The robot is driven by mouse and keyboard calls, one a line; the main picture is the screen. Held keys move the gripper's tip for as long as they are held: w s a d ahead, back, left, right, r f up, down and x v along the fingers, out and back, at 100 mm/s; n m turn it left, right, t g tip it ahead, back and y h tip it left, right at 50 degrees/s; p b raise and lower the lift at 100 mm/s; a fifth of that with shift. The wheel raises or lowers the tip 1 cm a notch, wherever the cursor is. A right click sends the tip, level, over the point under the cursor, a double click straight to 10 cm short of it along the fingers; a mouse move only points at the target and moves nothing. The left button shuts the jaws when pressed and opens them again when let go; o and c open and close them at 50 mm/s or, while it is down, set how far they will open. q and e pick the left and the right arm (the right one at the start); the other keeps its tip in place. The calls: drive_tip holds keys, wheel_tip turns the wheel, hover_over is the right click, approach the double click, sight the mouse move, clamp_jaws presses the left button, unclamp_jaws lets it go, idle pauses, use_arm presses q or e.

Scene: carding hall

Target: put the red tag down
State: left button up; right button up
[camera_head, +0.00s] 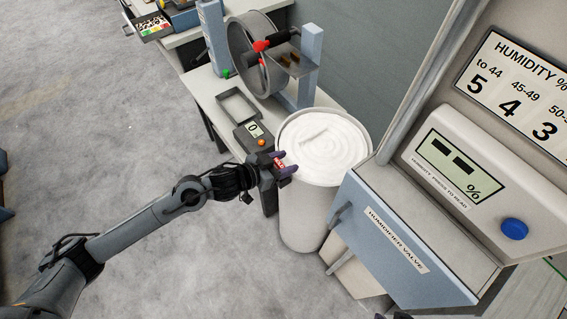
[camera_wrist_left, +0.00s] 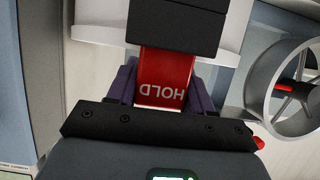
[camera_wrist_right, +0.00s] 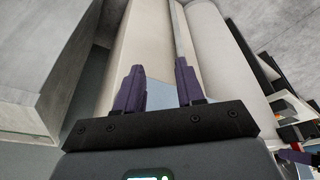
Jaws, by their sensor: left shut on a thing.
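The red tag (camera_head: 279,163), lettered HOLD, is held in my left gripper (camera_head: 283,166) at the near left rim of the white can (camera_head: 311,210). In the left wrist view the tag (camera_wrist_left: 163,80) sits between the two purple fingers, and a dark block (camera_wrist_left: 165,25) hides its far end. My right gripper (camera_wrist_right: 158,85) is open with nothing between its fingers in the right wrist view.
A small box with a display (camera_head: 254,134) and an empty grey tray (camera_head: 238,105) lie on the bench. A wheel (camera_head: 253,55) stands behind them. The humidifier valve cabinet (camera_head: 400,240) and its panel (camera_head: 460,165) stand close on the right.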

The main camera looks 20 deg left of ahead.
use_arm(q)
drive_tip(key=shift+f, duration=0.1)
drive_tip(key=o, duration=1)
drive_tip(key=shift+s+a+r, duration=0.1)
drive_tip(key=shift+r, duration=0.1)
drive_tip(key=p+v, duration=0.2)
drive_tip(key=v, duration=0.8)
drive_tip(key=s+f+n+g+y, duration=0.1)
drive_tip(key=s+f+g+y, duration=0.1)
drive_tip(key=s, duration=0.4)
drive_tip(key=s+f+n+g+y, duration=0.2)
drive_tip(key=s+f+g, duration=0.1)
drive_tip(key=s, duration=0.4)
drive_tip(key=s+f+n+g+y, duration=0.1)
drive_tip(key=s+f+g+y, duration=0.1)
drive_tip(key=s, duration=0.5)
drive_tip(key=shift+s+a+f+g+y, duration=0.15)
drive_tip(key=shift+f+g+y, duration=0.3)
drive_tip(key=shift+f, duration=0.3)
